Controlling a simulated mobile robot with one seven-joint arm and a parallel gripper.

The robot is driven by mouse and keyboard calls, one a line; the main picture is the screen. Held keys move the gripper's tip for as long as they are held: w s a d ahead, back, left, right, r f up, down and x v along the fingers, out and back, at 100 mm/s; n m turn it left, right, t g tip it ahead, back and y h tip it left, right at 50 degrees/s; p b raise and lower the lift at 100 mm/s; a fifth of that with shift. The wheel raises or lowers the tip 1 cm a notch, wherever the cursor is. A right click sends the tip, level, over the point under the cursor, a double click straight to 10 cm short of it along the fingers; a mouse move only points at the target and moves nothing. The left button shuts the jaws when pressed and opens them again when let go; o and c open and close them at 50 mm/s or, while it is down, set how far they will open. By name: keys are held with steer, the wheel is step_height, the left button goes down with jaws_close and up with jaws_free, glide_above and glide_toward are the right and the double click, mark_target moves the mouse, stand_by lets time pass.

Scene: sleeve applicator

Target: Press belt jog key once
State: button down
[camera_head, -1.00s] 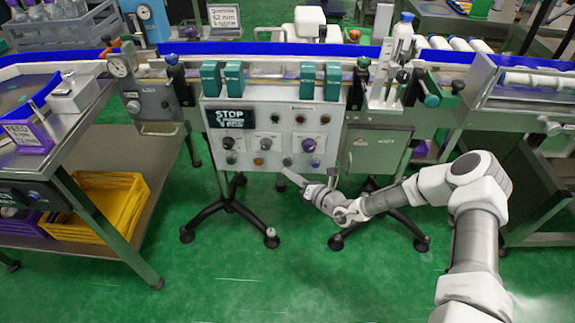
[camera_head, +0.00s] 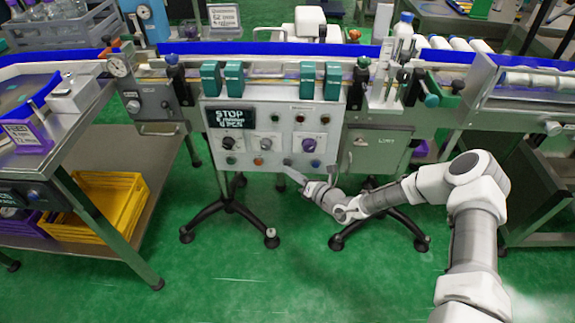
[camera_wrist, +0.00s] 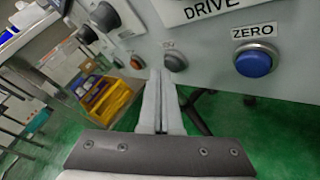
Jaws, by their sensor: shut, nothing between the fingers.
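The control panel (camera_head: 272,142) stands upright on black-footed stands in front of the conveyor. A grey round button (camera_head: 287,162) sits in its bottom row; in the wrist view this grey button (camera_wrist: 175,62) has a small label above it, too blurred to read surely, perhaps "JOG". My gripper (camera_head: 287,170) is shut and empty just below and in front of it. In the wrist view my gripper's fingertips (camera_wrist: 157,76) lie side by side, left of and slightly below the grey button. I see no clear contact.
An orange button (camera_wrist: 137,62) is left of the fingertips, and a blue button (camera_wrist: 254,63) labelled ZERO is to the right. Dark knobs (camera_wrist: 104,17) are above. A yellow crate (camera_head: 96,210) sits on the left bench's lower shelf. Green floor before the panel is clear.

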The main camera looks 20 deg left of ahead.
steer(key=shift+w+a, duration=0.1)
steer(key=shift+w, duration=0.3)
stand_by(0.5)
steer(key=shift+s, duration=0.1)
steer(key=shift+s+d+p, duration=0.2)
steer(key=shift+s+p, duration=0.35)
steer(key=shift+s, duration=0.2)
steer(key=shift+s+d+p, duration=0.2)
steer(key=shift+s+p, duration=0.4)
steer(key=shift+s, duration=0.2)
steer(key=shift+s+d+p, duration=0.2)
steer(key=shift+s+p, duration=0.35)
steer(key=shift+s, duration=0.25)
steer(key=shift+s+d+p, duration=0.2)
steer(key=shift+s+p, duration=0.4)
steer(key=shift+s, duration=0.2)
steer(key=shift+r, duration=0.1)
